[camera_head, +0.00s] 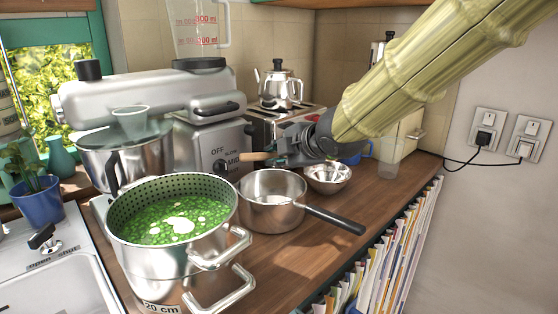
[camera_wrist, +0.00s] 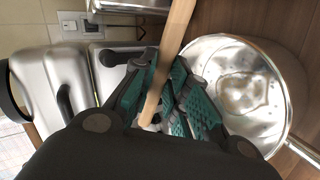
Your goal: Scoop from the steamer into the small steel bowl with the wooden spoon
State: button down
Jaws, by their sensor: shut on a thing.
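The steamer (camera_head: 172,266) is a tall steel pot with a perforated insert full of green peas and a few pale pieces, at the front left. The small steel bowl (camera_head: 328,186) stands on the counter to the right, just under my wrist. My gripper (camera_head: 280,153) is above the counter behind the saucepan, shut on the wooden spoon (camera_head: 254,156). The head view shows only a short stretch of the spoon. In the wrist view its pale handle (camera_wrist: 177,32) runs between the green-padded fingers (camera_wrist: 165,92). The scooping end is not clearly visible.
A steel saucepan (camera_head: 262,215) with a black handle stands between steamer and bowl; it fills the right of the wrist view (camera_wrist: 283,100). A stand mixer (camera_head: 150,98) is behind the steamer. A kettle (camera_head: 280,90) and a clear cup (camera_head: 390,160) stand farther back. Bare counter lies front right.

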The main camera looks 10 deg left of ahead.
jog(key=shift+f+b, duration=0.2)
jog(key=shift+b, duration=1.05)
jog(key=t+y+b, duration=0.1)
jog(key=b, duration=0.5)
jog(key=shift+f+t, duration=0.1)
jog(key=shift+t, duration=0.3)
jog(key=shift+s+t+y, duration=0.1)
jog(key=shift+t+y, duration=0.2)
jog(key=shift+r+p, duration=0.35)
jog(key=shift+p, duration=0.95)
jog(key=g+h+p, duration=0.1)
jog(key=p, duration=0.5)
jog(key=g+h+p, duration=0.1)
jog(key=g+p, duration=0.1)
jog(key=p, duration=0.5)
jog(key=shift+w+r, duration=0.2)
jog(key=g+p, duration=0.1)
jog(key=p, duration=0.6)
jog(key=g+h+p, duration=0.1)
jog(key=p, duration=0.6)
jog(key=shift+w+a+r+g+h, duration=0.1)
jog(key=shift+w+r+g+h, duration=0.05)
jog(key=shift+r+g+h, duration=0.2)
jog(key=shift+f+g+p, duration=0.25)
jog(key=shift+f+p, duration=0.05)
jog(key=shift+p, duration=0.6)
jog(key=shift+w+r+p, duration=0.1)
jog(key=shift+r+p, duration=0.2)
jog(key=shift+p, duration=0.85)
